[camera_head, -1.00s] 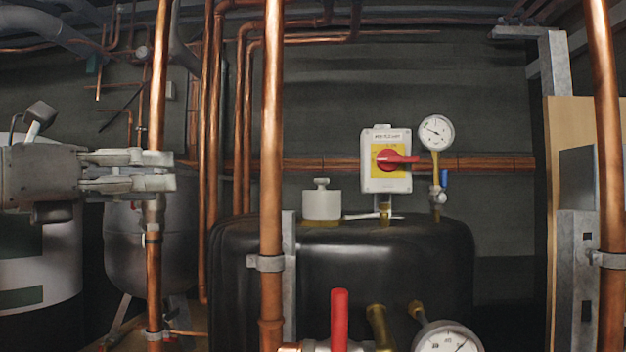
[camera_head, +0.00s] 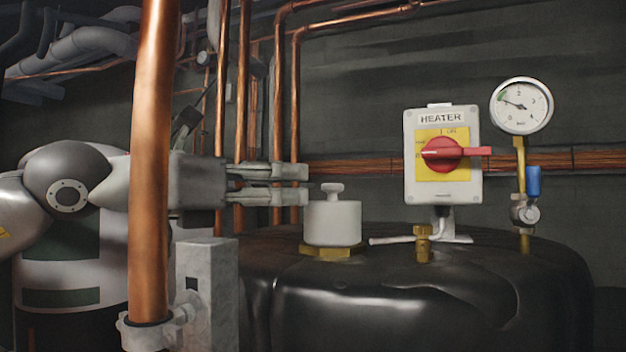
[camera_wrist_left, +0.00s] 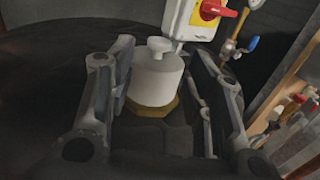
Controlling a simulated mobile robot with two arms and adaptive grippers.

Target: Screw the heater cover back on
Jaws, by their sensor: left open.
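The heater cover is a white-grey cylinder (camera_head: 333,222) with a small knob on top. It sits upright on a brass nut (camera_head: 331,250) on top of the black tank (camera_head: 400,290). My left gripper (camera_head: 303,184) is open and empty, just left of the cover at about knob height. In the left wrist view the cover (camera_wrist_left: 156,80) stands ahead between the spread fingers (camera_wrist_left: 163,95), seemingly apart from them. Whether the cover is fully seated on the nut cannot be told. My right gripper is not in view.
A heater switch box (camera_head: 442,195) with a red handle stands behind and right of the cover. A pressure gauge (camera_head: 521,105) with a blue-handled valve is further right. A vertical copper pipe (camera_head: 153,160) stands in front of my left arm. A brass fitting (camera_head: 423,243) rises from the tank.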

